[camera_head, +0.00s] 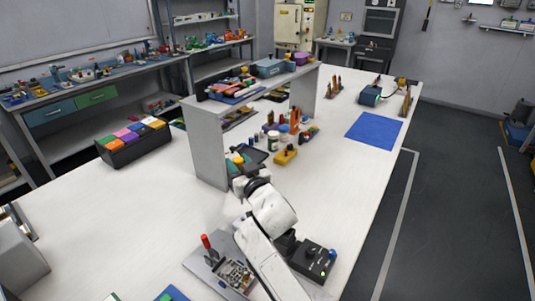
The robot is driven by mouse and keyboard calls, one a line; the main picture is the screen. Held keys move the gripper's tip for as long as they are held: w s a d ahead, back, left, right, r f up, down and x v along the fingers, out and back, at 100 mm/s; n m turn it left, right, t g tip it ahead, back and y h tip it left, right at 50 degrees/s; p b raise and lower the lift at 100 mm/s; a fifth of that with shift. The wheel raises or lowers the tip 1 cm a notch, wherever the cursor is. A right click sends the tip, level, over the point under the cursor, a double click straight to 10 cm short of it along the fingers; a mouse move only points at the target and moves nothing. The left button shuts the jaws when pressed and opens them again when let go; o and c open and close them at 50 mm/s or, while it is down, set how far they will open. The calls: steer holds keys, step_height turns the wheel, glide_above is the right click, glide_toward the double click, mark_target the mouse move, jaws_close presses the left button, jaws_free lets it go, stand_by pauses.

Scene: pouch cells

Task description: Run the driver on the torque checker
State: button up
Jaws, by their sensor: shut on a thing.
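My gripper (237,172) is at the end of the white arm, beside the left upright of the shelf over the table. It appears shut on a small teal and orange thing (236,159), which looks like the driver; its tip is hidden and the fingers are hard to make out. A black box (314,259) with a dark knob and a blue knob sits on the near table, right of my arm. It may be the torque checker, but I cannot tell for certain. My gripper is well apart from this box.
A metal fixture plate (204,263) with a red-handled part stands left of my arm. The shelf upright (204,145) is close to my gripper. A blue mat (374,131) lies bare at right.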

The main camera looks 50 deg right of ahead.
steer(key=shift+w, duration=0.2)
stand_by(0.4)
step_height(320, 180, down, 6)
steer(key=b, duration=0.6)
steer(key=shift+s+a+f+b, duration=0.1)
steer(key=shift+f+b, duration=0.65)
steer(key=shift+b, duration=0.25)
stand_by(2.8)
steer(key=shift+r+p, duration=3)
steer(key=shift+r, duration=0.75)
